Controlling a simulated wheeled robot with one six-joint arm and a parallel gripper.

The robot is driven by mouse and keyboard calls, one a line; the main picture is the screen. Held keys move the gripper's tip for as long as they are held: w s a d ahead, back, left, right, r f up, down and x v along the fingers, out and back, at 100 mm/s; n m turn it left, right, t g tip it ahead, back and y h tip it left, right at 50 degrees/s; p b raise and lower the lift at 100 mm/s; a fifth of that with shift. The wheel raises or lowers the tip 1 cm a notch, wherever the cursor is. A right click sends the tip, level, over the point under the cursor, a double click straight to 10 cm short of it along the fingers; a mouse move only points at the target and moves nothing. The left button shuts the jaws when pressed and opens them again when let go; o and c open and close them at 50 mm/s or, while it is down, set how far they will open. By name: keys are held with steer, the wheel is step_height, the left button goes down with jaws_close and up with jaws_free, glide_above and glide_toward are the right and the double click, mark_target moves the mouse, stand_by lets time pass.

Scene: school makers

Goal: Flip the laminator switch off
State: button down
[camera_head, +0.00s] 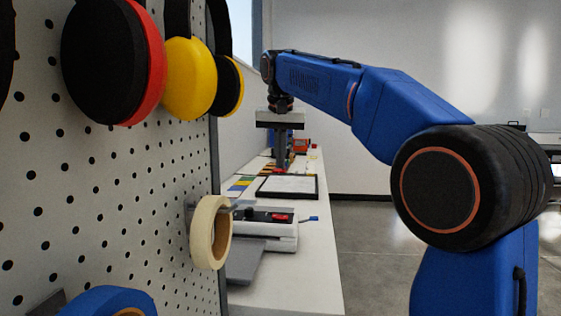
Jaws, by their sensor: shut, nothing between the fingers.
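The laminator (284,236) is a low white and grey machine on the white bench, with a dark top panel. A small red part, which looks like its switch (281,217), sits on the panel; its on or off position is too small to tell. A masking-tape roll hides part of the machine's left side. My gripper (281,160) hangs from the blue arm, pointing down above the bench, higher in the picture than the laminator and apart from it. Its fingers are shut and empty, though they blend with dark things behind.
A pegboard (120,200) fills the left, with ear defenders (190,78) and the tape roll (211,232) sticking out. A black-framed tray or board (288,187) lies behind the laminator on the bench (318,240). A small blue item (313,219) is right of the laminator.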

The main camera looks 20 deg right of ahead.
steer(key=w+f, duration=0.2)
steer(key=f, duration=0.1)
steer(key=shift+w+a, duration=0.15)
steer(key=shift+w, duration=0.05)
steer(key=shift+f, duration=0.15)
glide_above(276, 215)
steer(key=s, duration=0.1)
step_height(276, 215, down, 12)
steer(key=shift+r, duration=0.1)
steer(key=shift+a+f, duration=0.1)
steer(key=shift+f, duration=0.65)
